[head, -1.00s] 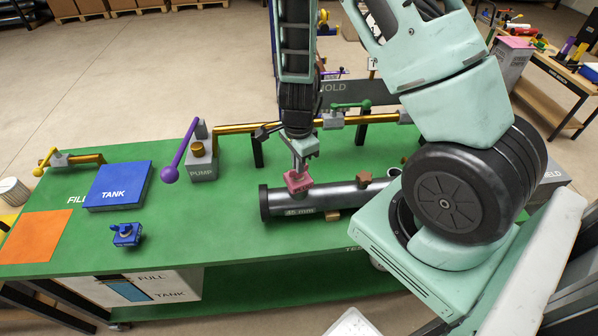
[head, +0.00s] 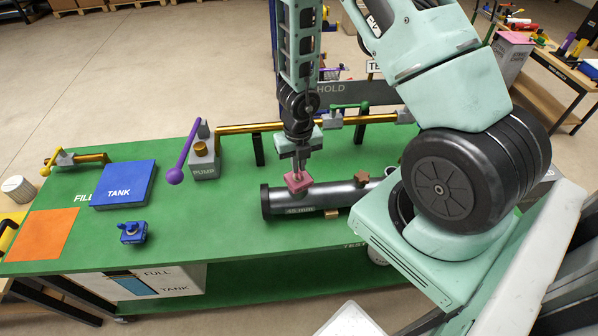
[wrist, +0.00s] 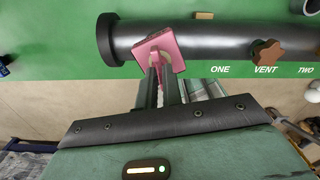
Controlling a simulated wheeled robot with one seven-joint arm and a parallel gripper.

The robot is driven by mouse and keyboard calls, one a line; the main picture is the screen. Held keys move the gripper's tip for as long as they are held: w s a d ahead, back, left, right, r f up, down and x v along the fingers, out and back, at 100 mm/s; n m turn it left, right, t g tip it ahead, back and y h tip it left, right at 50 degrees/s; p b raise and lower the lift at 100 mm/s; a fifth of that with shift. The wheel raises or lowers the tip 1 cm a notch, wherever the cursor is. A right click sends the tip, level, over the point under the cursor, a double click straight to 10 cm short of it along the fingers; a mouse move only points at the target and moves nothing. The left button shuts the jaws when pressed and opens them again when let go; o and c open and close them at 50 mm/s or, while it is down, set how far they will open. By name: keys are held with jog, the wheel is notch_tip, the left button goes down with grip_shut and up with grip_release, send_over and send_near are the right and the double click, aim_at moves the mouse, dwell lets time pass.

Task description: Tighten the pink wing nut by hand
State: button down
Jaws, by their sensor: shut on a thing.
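The pink wing nut (head: 298,181) sits at the top of the dark pipe (head: 335,194), near its left flanged end. In the wrist view the wing nut (wrist: 172,42) shows a square pink body with a narrow pink part between my fingers. My gripper (head: 299,166) comes down on it from above, and the wrist view shows the two dark fingers (wrist: 158,72) closed on that narrow part. The thread below the nut is hidden, so I cannot tell how tight it is.
A brown knob (head: 361,178) stands on the pipe to the right, beside the VENT label. Behind run a brass pipe (head: 240,128) and a purple-handled pump valve (head: 184,155). The blue tank (head: 123,185) and a small blue fitting (head: 132,232) lie left. The green bench front (head: 230,240) is clear.

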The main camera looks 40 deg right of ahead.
jog(key=c, duration=1.7)
grip_release()
jog(key=shift+r+p, duration=0.8)
jog(key=shift+f, duration=0.1)
jog(key=shift+f, duration=0.1)
